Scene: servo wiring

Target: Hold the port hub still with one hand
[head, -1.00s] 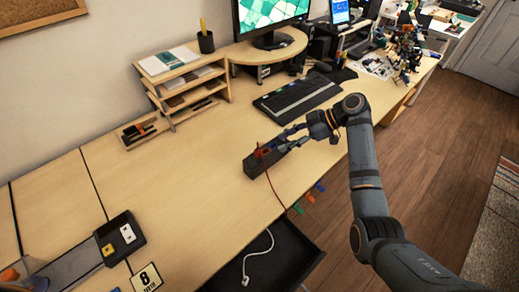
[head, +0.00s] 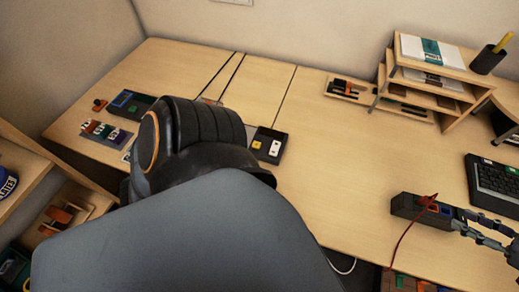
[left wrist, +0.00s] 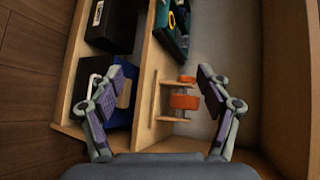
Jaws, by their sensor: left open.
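The port hub (head: 408,206) is a long dark box lying on the desk at the right of the head view. A red cable (head: 404,240) runs from a red plug in its top down over the desk's front edge. My right gripper (head: 462,222) comes in from the right edge, its fingers closed around the hub's right end, partly covering it. My left gripper (left wrist: 160,78) is open and empty in the left wrist view, its fingers spread above an orange and wooden item (left wrist: 184,101) in a compartment. The left fingers are hidden in the head view.
A wooden shelf unit (head: 30,150) with bins stands at the left. The desk holds a dark tray (head: 268,145), several small coloured blocks (head: 105,132), a tiered organizer (head: 430,75) and a keyboard (head: 495,185). My left arm covers the middle. The desk before the organizer is clear.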

